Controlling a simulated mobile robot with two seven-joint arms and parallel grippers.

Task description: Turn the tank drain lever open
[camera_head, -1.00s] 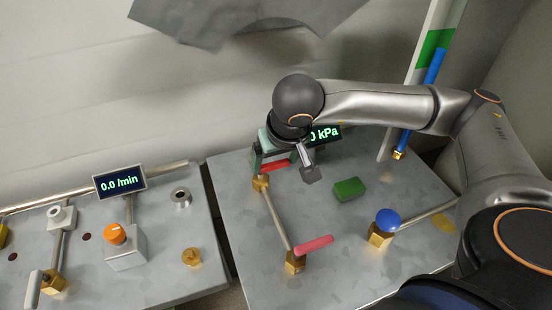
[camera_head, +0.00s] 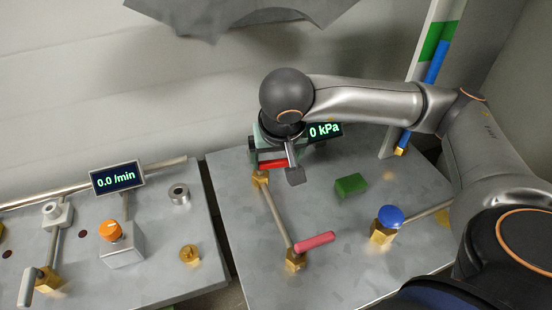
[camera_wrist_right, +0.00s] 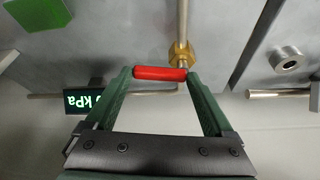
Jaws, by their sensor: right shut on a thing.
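A red lever (camera_head: 272,163) sits on a brass valve (camera_head: 260,178) at the back left of the right-hand grey panel. My right gripper (camera_head: 270,160) is shut on this lever, partly hidden behind my wrist. In the right wrist view the red lever (camera_wrist_right: 160,73) spans between the two green fingers, beside the brass fitting (camera_wrist_right: 181,54). A second red lever (camera_head: 314,242) is on a brass valve at the front end of the same pipe. I cannot tell from labels which lever is the tank drain. My left gripper is not in view.
A display (camera_head: 325,131) reads 0 kPa behind my wrist. A green block (camera_head: 350,185) and a blue knob (camera_head: 390,216) stand to the right. A blue column (camera_head: 435,65) rises at the back right. The left panel holds an orange knob (camera_head: 110,231) and a 0.0 /min display (camera_head: 117,177).

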